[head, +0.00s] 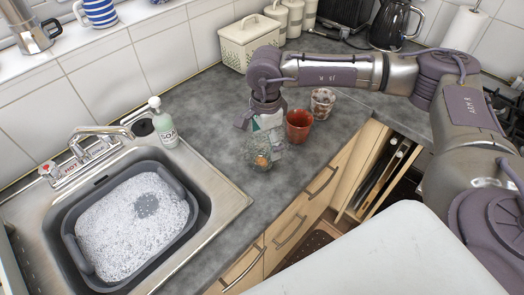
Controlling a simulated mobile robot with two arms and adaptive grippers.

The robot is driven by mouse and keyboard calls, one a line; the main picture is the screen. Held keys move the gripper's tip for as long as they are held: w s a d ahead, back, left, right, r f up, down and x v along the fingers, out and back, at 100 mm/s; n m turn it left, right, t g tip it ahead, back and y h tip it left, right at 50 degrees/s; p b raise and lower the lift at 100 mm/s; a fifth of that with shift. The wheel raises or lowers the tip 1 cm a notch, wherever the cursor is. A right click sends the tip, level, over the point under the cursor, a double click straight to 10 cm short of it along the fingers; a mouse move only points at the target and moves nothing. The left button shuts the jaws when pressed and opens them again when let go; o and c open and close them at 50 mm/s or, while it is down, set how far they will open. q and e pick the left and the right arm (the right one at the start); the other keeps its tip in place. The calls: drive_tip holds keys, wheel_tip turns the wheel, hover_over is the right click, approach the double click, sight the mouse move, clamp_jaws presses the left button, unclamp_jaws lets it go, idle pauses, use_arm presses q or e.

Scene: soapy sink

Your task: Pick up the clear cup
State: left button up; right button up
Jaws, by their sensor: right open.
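The clear cup (254,154) stands on the grey worktop, right of the sink, and is faint against it. Something orange shows at its lower part. My right gripper (268,135) points down from above, at the cup's upper right side in the picture. It is open. Its fingers overlap the cup in this view, so I cannot tell whether they touch it or are around it. My left gripper is not in view.
A red-brown cup (299,126) and a patterned cup (323,102) stand close on the right. A soap bottle (163,125) stands by the sink's grey basin (187,207) of suds. A cream bin (247,43) is behind. An open drawer (385,170) lies below the worktop.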

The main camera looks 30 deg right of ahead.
sight(263, 147)
drive_tip(key=f+p, duration=0.1)
drive_tip(key=f, duration=0.2)
drive_tip(key=shift+w+a+p, duration=0.15)
drive_tip(key=shift+w+p, duration=0.15)
drive_tip(key=shift+p, duration=0.1)
wheel_tip(263, 147, down, 3)
drive_tip(key=shift+w+a+r+p, duration=0.1)
drive_tip(key=shift+w+r+p, duration=0.05)
drive_tip(key=shift+p, duration=0.25)
drive_tip(key=shift+f, duration=0.5)
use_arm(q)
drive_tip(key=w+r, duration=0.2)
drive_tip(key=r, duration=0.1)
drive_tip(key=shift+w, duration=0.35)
use_arm(e)
drive_tip(key=c, duration=1.1)
